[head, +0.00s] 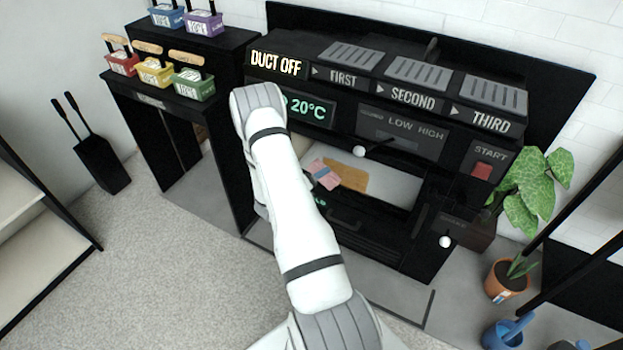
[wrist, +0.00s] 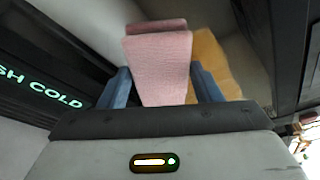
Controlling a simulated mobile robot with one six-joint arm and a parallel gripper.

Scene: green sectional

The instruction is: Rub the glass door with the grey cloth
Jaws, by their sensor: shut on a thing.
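My gripper (wrist: 160,82) has two blue-grey fingers, one on each side of a pink, cloth-textured piece (wrist: 161,65), and is shut on it. The pink piece has a folded or separate darker pink edge at its top. In the head view the pink piece (head: 318,168) shows past the end of my arm, in front of the pale opening of the black machine (head: 414,262). An orange-tan flat thing (head: 349,176) lies behind it and also shows in the wrist view (wrist: 212,62). I see no grey cloth. I cannot tell which surface is the glass door, or whether the pink piece touches anything.
The machine has a lit temperature display (head: 308,108), white-knobbed levers (head: 359,151) and a red start button (head: 481,170). A potted plant (head: 507,278) and a blue bucket (head: 503,334) stand at right. Small coloured tubs (head: 155,72) stand on black shelving at left.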

